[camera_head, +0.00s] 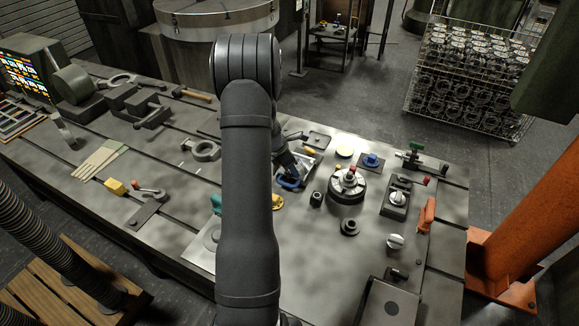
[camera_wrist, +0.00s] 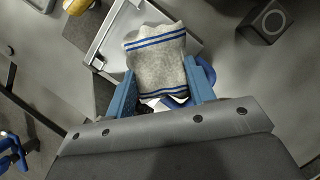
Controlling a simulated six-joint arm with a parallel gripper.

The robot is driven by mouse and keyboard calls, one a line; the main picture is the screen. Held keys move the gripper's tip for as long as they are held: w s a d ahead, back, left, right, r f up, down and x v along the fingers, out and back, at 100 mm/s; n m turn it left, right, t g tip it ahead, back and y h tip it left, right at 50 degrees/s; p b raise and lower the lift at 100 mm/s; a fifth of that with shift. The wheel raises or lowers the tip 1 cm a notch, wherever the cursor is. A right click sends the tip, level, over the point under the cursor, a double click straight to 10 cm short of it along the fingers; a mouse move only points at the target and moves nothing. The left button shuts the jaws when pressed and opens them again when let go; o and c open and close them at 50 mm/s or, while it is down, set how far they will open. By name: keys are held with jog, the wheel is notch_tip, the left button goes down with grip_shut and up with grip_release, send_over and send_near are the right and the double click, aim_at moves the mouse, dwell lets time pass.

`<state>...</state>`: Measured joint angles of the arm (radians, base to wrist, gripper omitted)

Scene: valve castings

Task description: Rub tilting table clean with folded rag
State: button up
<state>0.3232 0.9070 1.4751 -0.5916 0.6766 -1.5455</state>
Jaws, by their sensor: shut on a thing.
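My gripper (camera_wrist: 162,88) has blue fingers, shut on the folded rag (camera_wrist: 157,55), which is grey with blue stripes. The rag sticks out beyond the fingertips and overlaps the plate of the tilting table (camera_wrist: 112,38), a square metal plate with a raised pale edge. Whether the rag touches the plate I cannot tell. A rounded blue part (camera_wrist: 208,72) shows beside the right finger. In the head view the tilting table (camera_head: 312,163) is partly hidden by my arm. The rag cannot be made out there.
A dark block with a round hole (camera_wrist: 266,20) stands right of the plate in the wrist view. In the head view, a round fixture with a red knob (camera_head: 347,186) stands to the right. Yellow-topped (camera_head: 344,153) and blue (camera_head: 372,160) parts lie behind it.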

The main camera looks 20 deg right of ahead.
jog(key=shift+d+f, duration=0.15)
jog(key=shift+d, duration=0.45)
jog(key=shift+a, duration=0.2)
jog(key=shift+s+a, duration=0.15)
jog(key=shift+a, duration=0.6)
jog(key=shift+d, duration=0.15)
jog(key=shift+d, duration=0.75)
jog(key=shift+w+r, duration=0.2)
jog(key=shift+r, duration=0.05)
